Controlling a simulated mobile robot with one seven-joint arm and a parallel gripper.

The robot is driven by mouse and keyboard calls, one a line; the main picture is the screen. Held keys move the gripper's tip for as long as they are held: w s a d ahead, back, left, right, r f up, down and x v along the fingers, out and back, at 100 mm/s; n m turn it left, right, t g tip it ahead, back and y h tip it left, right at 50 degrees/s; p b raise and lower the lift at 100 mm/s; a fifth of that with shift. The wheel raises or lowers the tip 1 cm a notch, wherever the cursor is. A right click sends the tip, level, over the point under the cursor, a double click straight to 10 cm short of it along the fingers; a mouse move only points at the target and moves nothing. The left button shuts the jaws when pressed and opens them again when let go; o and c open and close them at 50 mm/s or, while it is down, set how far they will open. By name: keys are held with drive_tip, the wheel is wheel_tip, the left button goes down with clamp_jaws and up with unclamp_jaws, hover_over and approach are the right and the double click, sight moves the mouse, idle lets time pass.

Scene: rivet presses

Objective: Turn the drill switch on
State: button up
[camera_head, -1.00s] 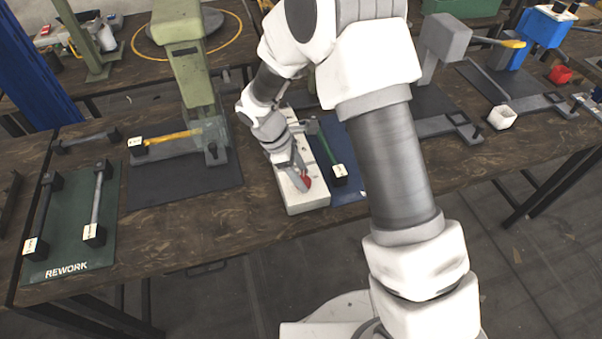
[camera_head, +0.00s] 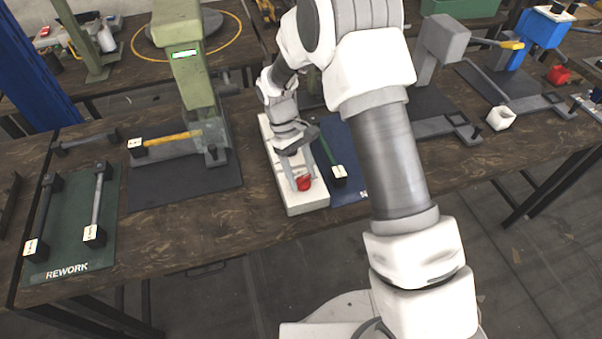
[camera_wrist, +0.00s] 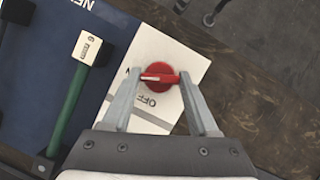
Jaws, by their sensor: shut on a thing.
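The red rotary switch knob (camera_head: 303,184) sits on the front end of the long white box (camera_head: 305,204). In the wrist view the knob (camera_wrist: 159,76) has its handle bar lying across the picture, with a white mark on its left half. "OFF" is printed just below the knob on the white box (camera_wrist: 190,62). Another marking to the left is mostly hidden by a finger. My gripper (camera_wrist: 161,78) is shut on the knob, a fingertip at each end of the handle bar. In the head view my gripper (camera_head: 300,180) reaches down onto the knob.
A blue mat (camera_head: 347,190) with a green-handled bar (camera_head: 326,150) lies right beside the white box. A green press (camera_head: 190,70) with a lit display stands left, over a yellow-handled bar (camera_head: 170,138). The green REWORK mat (camera_head: 75,235) is further left.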

drive_tip(key=shift+m, duration=0.4)
drive_tip(key=o, duration=1.4)
drive_tip(key=p+v, duration=0.1)
drive_tip(key=v, duration=1.6)
drive_tip(key=shift+w+r, duration=0.1)
drive_tip(key=shift+r, duration=0.15)
